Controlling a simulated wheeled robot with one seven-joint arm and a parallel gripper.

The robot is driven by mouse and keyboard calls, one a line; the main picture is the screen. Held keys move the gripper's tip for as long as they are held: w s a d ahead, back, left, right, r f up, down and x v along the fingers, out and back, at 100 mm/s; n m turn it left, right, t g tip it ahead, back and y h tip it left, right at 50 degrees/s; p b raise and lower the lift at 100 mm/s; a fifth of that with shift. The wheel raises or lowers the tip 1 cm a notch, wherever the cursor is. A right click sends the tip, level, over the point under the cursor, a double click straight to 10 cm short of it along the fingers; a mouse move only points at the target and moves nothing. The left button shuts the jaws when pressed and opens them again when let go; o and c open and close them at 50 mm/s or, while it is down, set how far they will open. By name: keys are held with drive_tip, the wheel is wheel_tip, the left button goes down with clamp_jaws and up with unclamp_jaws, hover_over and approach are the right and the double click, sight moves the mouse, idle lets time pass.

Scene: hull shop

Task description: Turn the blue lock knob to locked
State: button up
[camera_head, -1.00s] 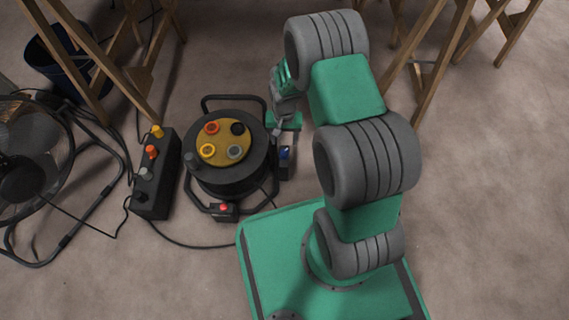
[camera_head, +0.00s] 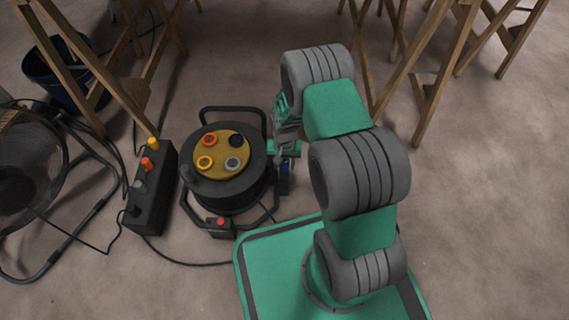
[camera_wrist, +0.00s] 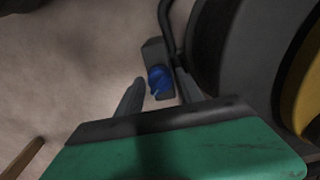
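The blue lock knob (camera_wrist: 159,80) sits on a small grey box (camera_wrist: 153,54) at the side of the black cable reel (camera_wrist: 222,50). In the wrist view its ridge looks tilted; I cannot tell which setting it marks. My gripper (camera_wrist: 160,90) is open, one finger to the left of the knob and one to the right, with gaps showing. I cannot tell whether the fingertips reach down to the knob's depth. In the head view the knob (camera_head: 286,167) is partly hidden by my gripper (camera_head: 283,158), right of the reel (camera_head: 230,190).
A black box with coloured knobs (camera_head: 153,190) stands left of the reel, and a red-button box (camera_head: 221,227) at its front. A floor fan (camera_head: 25,175), a dark bucket (camera_head: 60,80) and wooden trestles (camera_head: 440,90) stand around. Floor at the right is clear.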

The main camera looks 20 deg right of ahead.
clamp_jaws()
idle(0.5)
drive_tip(key=m+p, duration=0.1)
drive_tip(key=m, duration=0.3)
drive_tip(key=shift+r+p, duration=0.1)
drive_tip(key=shift+p, duration=0.25)
drive_tip(key=m+p, duration=0.1)
drive_tip(key=m, duration=0.4)
drive_tip(key=m+p, duration=0.1)
drive_tip(key=m, duration=0.3)
drive_tip(key=shift+m, duration=2.5)
